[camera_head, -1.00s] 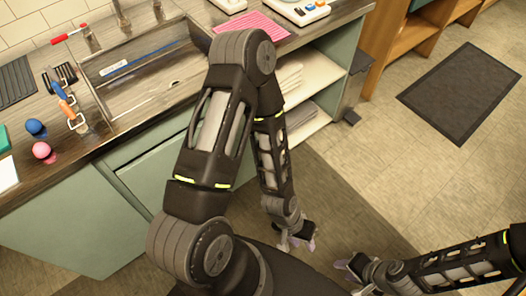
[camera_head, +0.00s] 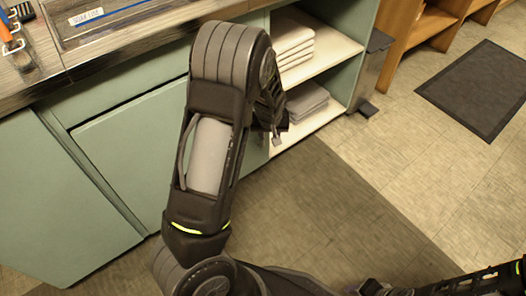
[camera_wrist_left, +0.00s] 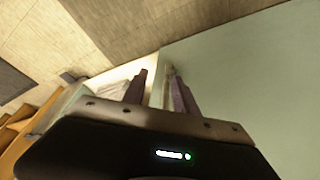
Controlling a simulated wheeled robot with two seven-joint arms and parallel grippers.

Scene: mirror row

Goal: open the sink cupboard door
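The sink cupboard door (camera_head: 150,155) is a flat pale-green panel under the sink (camera_head: 110,22) in the head view. It looks closed. My left arm crosses in front of its right part and hides most of my left gripper. In the left wrist view my left gripper (camera_wrist_left: 158,90) has its two fingers apart, at the edge of a green panel (camera_wrist_left: 250,75). A thin pale upright strip shows between the fingers, nearer the right one; I cannot tell if it is a handle or an edge, or if it is touched. My right gripper (camera_head: 374,287) is only partly visible at the bottom edge.
Another green panel (camera_head: 60,205) lies left of the door, past a slanted dark gap. Open shelves with folded towels (camera_head: 290,40) stand to the right, then a grey bin (camera_head: 372,70). A dark mat (camera_head: 480,90) lies on the floor. The floor before the shelves is clear.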

